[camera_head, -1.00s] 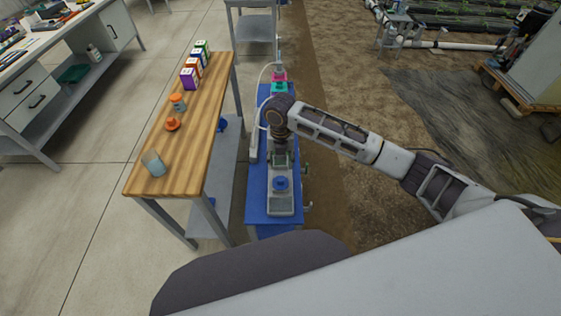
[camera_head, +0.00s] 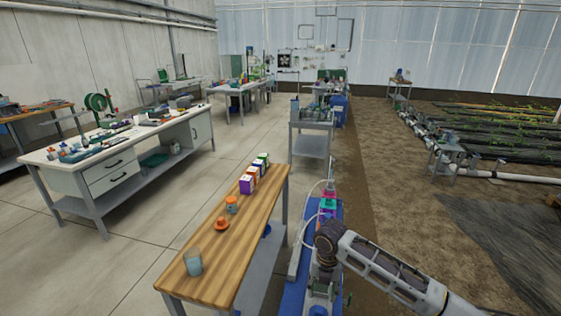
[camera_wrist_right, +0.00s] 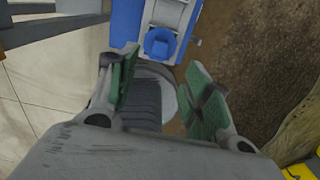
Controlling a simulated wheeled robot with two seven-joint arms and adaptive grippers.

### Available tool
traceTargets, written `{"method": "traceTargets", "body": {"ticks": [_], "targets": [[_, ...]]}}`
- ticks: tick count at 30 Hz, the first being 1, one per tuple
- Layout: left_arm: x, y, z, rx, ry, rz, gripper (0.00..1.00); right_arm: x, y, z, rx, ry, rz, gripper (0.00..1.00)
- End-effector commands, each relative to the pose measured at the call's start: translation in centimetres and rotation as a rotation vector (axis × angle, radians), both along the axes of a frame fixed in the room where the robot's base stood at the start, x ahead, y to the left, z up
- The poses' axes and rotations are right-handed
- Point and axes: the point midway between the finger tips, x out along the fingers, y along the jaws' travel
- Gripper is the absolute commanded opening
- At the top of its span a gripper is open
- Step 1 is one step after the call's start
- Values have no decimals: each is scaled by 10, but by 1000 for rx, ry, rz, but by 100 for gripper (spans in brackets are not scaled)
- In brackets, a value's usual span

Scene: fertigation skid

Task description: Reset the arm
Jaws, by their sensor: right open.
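My right arm reaches in from the lower right in the head view, and its gripper (camera_head: 322,284) hangs pointing down over the blue skid (camera_head: 294,296). In the right wrist view the gripper (camera_wrist_right: 163,76) has its two green-padded fingers spread apart with nothing between them. A blue round knob (camera_wrist_right: 160,42) on a grey unit lies beyond the fingertips, apart from them. My left gripper is in neither view.
A wooden table (camera_head: 225,262) left of the skid holds a clear cup (camera_head: 193,262), an orange-topped jar (camera_head: 232,204), an orange piece (camera_head: 221,224) and several coloured boxes (camera_head: 247,184). A white workbench (camera_head: 60,172) stands further left. Soil ground (camera_head: 400,215) lies to the right.

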Motion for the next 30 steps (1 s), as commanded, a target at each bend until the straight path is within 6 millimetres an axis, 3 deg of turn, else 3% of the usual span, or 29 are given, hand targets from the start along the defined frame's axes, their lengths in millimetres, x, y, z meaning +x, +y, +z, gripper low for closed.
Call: {"method": "traceTargets", "body": {"ticks": [7,14,22,30], "targets": [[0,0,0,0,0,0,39,3,4,0,18,-14,-163,49],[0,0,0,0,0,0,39,21,19,2,104,-74,-402,49],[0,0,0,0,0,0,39,54,34,7,241,-174,-686,49],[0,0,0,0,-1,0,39,101,31,7,394,-270,-982,49]]}}
